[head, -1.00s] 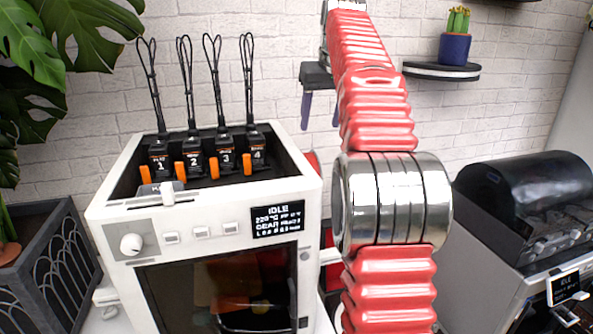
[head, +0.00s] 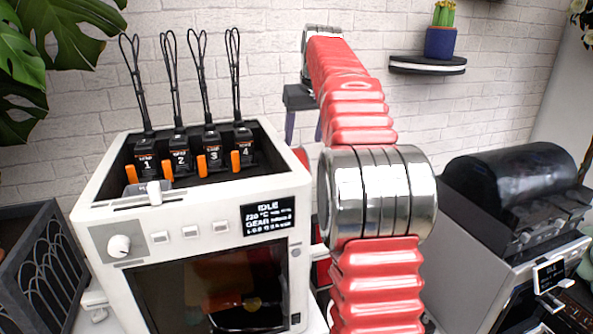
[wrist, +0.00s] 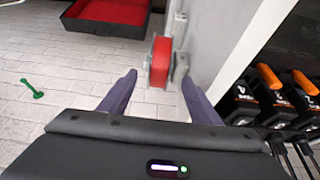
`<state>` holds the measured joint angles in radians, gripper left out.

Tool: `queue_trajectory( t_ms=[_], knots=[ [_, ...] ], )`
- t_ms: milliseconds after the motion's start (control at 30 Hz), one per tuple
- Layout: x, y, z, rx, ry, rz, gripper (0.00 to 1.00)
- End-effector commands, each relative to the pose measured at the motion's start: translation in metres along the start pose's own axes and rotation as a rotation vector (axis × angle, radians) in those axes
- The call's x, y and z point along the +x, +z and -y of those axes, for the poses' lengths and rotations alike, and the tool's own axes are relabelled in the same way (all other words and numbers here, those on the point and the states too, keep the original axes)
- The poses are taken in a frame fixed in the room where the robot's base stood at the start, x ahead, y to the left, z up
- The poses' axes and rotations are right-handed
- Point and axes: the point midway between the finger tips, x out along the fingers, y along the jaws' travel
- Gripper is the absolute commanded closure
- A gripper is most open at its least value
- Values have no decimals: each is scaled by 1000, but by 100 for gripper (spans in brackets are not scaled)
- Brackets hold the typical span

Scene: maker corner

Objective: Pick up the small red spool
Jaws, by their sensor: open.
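The small red spool (wrist: 160,62) sits on the side of the white printer (wrist: 215,45) in the wrist view, seen nearly edge-on. In the head view only a sliver of red (head: 300,154), probably this spool, shows behind the printer's right top edge. My gripper (wrist: 158,78) is open and empty, with its two purple fingers apart. In the wrist view the spool appears between and beyond the fingertips. In the head view my gripper (head: 303,125) points down behind the printer's right corner, and its fingertips are partly hidden by my arm and the printer.
The printer carries several black tool heads (head: 181,158) with tall looped cables close by. A red open tray (wrist: 108,12) and a green small item (wrist: 32,90) lie to the left in the wrist view. A wall shelf (head: 428,64) holds a cactus pot. A black-drum machine (head: 510,180) stands right.

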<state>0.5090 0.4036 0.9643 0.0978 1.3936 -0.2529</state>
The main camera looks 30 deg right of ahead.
Motion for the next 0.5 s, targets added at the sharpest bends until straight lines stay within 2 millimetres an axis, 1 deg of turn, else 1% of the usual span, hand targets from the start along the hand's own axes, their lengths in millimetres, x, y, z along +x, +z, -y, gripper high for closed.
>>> queue_trajectory(
  t_ms=[33, 133, 500],
  knots=[
    [6, 0, 0, 0, -1, 2, 43],
    [14, 0, 1, -1, -1, 1, 43],
    [16, 0, 1, -1, -1, 0, 43]
  ],
)
